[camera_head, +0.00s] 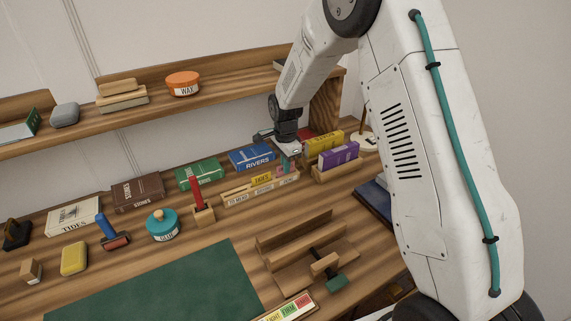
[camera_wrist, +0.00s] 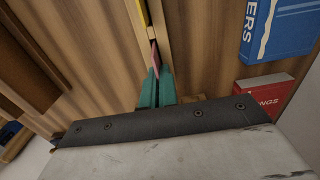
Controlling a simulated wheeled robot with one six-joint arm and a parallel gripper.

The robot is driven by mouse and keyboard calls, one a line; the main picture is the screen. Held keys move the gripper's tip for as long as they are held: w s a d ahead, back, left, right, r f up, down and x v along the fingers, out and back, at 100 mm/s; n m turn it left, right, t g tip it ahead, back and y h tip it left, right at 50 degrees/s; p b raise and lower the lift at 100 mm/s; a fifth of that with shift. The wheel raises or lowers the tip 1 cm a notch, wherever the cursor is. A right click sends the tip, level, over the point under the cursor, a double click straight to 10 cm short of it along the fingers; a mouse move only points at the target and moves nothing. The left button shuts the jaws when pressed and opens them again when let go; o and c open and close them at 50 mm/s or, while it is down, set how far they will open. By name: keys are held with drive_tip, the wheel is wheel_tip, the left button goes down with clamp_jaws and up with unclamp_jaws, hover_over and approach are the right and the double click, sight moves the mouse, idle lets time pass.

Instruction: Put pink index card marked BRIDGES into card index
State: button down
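The card index (camera_head: 237,200) is a long, narrow wooden tray with labels along its front. A yellow card (camera_head: 261,179) stands in it, and its edge shows in the wrist view (camera_wrist: 143,12). My gripper (camera_head: 287,161) is over the tray's right end. In the wrist view its teal fingers (camera_wrist: 156,78) are close together, shut on the thin edge of the pink card (camera_wrist: 153,56). The pink card (camera_head: 282,168) is upright at the tray's right end, between its long walls. Its lower edge is hidden, so I cannot tell whether it touches the bottom. Its marking is unreadable.
A holder with yellow and purple boxes (camera_head: 339,154) is close on the right. A wooden stamp with a red handle (camera_head: 202,205) stands left of the tray.

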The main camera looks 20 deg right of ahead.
drive_tip(key=shift+f, duration=0.4)
drive_tip(key=c, duration=1.6)
unclamp_jaws()
wheel_tip(320, 180, up, 8)
drive_tip(key=shift+f, duration=0.1)
drive_tip(key=s+d+r+n, duration=0.1)
drive_tip(key=s+r+n, duration=0.4)
drive_tip(key=s, duration=0.8)
drive_tip(key=s+d+r+n, duration=0.1)
drive_tip(key=s+r+n, duration=0.4)
drive_tip(key=s, duration=0.9)
drive_tip(key=s+d+r+n+t, duration=0.1)
drive_tip(key=s+r+n, duration=0.4)
drive_tip(key=s+r, duration=0.4)
drive_tip(key=s, duration=0.5)
drive_tip(key=shift+r+n, duration=0.25)
drive_tip(key=shift+n, duration=0.15)
